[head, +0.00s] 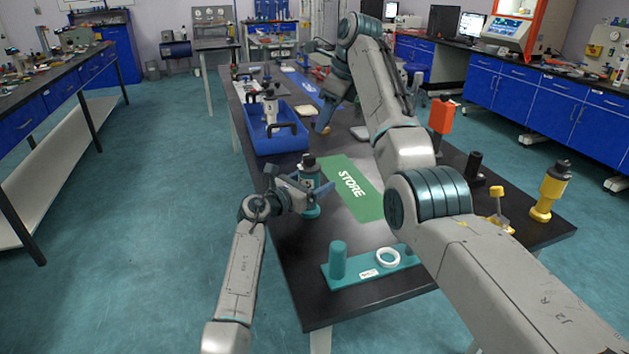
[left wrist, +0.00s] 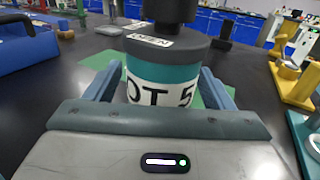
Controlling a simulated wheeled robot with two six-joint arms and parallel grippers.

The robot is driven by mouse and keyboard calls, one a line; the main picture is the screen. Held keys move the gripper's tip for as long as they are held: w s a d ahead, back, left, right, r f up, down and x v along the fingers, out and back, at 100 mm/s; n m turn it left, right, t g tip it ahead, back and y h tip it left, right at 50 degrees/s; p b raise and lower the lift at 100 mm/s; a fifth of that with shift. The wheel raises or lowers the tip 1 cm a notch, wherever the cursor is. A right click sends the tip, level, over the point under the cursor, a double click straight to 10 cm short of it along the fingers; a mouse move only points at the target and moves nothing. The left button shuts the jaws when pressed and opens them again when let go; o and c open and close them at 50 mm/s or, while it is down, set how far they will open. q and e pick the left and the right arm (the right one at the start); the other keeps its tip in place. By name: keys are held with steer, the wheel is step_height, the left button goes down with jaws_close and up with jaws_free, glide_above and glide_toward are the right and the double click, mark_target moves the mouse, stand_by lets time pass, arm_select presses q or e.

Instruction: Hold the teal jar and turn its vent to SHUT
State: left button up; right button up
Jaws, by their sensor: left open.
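The teal jar (head: 311,196) stands upright on the black table, left of the green STORE mat. In the left wrist view the jar (left wrist: 165,75) has a grey shoulder, a black top and a white band with large black characters. A small tag on its shoulder (left wrist: 150,39) seems to read OPEN, upside down. My left gripper (head: 318,190) is open, with one finger on each side of the jar; I cannot tell whether they touch it.
A teal stand (head: 366,273) with a post and white ring is at the table's front. A blue tray (head: 268,140) lies behind the jar. A yellow jar (head: 549,192), a black cylinder (head: 474,166) and a red block (head: 441,116) stand at right.

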arm_select(q)
steer(key=shift+w+d, duration=0.25)
steer(key=shift+c, duration=0.5)
